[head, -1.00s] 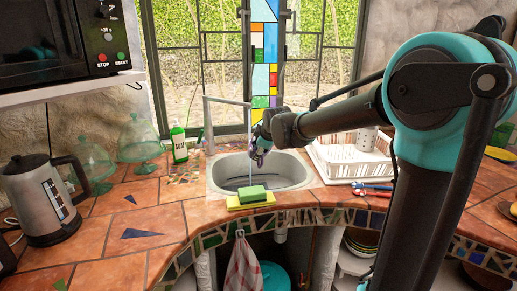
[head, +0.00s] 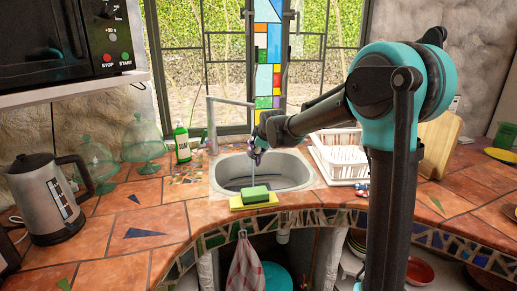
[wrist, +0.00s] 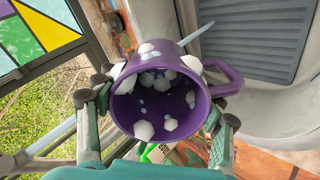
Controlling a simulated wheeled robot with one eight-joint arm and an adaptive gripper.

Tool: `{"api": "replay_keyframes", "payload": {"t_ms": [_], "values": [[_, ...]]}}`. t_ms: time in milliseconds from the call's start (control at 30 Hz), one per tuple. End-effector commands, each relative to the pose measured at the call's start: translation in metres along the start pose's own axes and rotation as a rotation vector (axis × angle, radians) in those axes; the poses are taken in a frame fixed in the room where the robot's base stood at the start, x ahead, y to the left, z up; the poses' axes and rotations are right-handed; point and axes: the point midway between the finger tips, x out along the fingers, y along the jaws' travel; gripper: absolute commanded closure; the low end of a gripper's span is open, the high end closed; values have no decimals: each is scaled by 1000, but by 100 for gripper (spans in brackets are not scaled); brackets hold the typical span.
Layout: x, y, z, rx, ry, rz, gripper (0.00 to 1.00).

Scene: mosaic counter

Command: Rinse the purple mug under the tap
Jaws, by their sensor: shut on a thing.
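The purple mug (wrist: 187,98) fills the middle of the wrist view, its open mouth facing the camera and its handle to the right. White foam-like blobs cling to its inside and rim. My gripper (wrist: 158,122) is shut on the mug, with a finger on each side. In the head view my gripper (head: 259,148) is over the sink (head: 285,186), and only a little purple shows there. The tap (head: 211,125) stands behind the sink. A thin pale stream (wrist: 197,36) reaches toward the mug's far side in the wrist view; whether it touches is unclear.
A green sponge (head: 255,194) on a yellow cloth (head: 240,206) lies at the sink's front edge. A white dish rack (head: 340,170) stands right of the sink. A green soap bottle (head: 182,144), glass domes (head: 142,145) and a kettle (head: 40,197) are on the left.

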Motion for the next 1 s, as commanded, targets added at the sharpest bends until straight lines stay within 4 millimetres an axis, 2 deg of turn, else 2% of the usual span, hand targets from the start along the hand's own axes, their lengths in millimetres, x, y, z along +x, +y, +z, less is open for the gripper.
{"api": "replay_keyframes", "payload": {"t_ms": [267, 800, 1000], "values": [[3, 3, -2, 0, 0, 0, 71], [45, 37, -23, 0, 0, 0, 71], [55, 46, -29, 0, 0, 0, 71]]}}
